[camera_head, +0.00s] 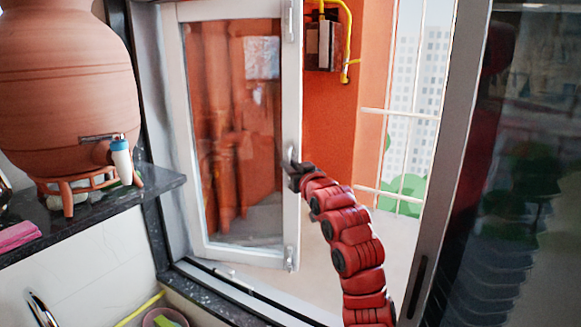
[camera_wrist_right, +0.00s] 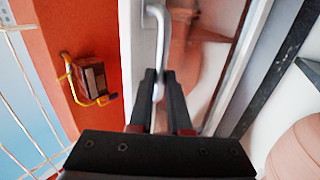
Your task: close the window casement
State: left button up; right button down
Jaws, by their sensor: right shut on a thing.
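The window casement (camera_head: 188,130) has a white frame with glass and stands swung open at the left of the opening. Its handle side faces the middle of the head view. My right gripper (camera_head: 296,170) is at the casement's free edge, on the handle. In the right wrist view my right gripper (camera_wrist_right: 158,78) is shut on the lower end of the light metal handle (camera_wrist_right: 162,28). Part of the handle is hidden behind the fingers. My left gripper is not in view.
A clay waterpot (camera_head: 65,75) on a clay stand (camera_head: 70,190) is on the dark stone shelf (camera_head: 100,205) at the left. A pink cloth (camera_head: 18,235) lies on that shelf. A dark glass pane (camera_head: 530,160) is at the right. A box with a yellow pipe (camera_head: 325,42) is on the orange wall outside.

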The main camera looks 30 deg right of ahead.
dwell(0.6)
jog(key=s+a+m+g+h+b, duration=0.1)
jog(key=s+a+m+h+b, duration=0.1)
jog(key=a, duration=0.4)
jog(key=s+a+m+h+b, duration=0.2)
jog(key=a+h+b, duration=0.2)
jog(key=a, duration=0.3)
jog(key=shift+s+g+b, duration=0.2)
jog(key=shift+g+b, duration=0.2)
jog(key=shift+b, duration=0.45)
jog(key=shift+f, duration=0.1)
jog(key=shift+a, duration=0.1)
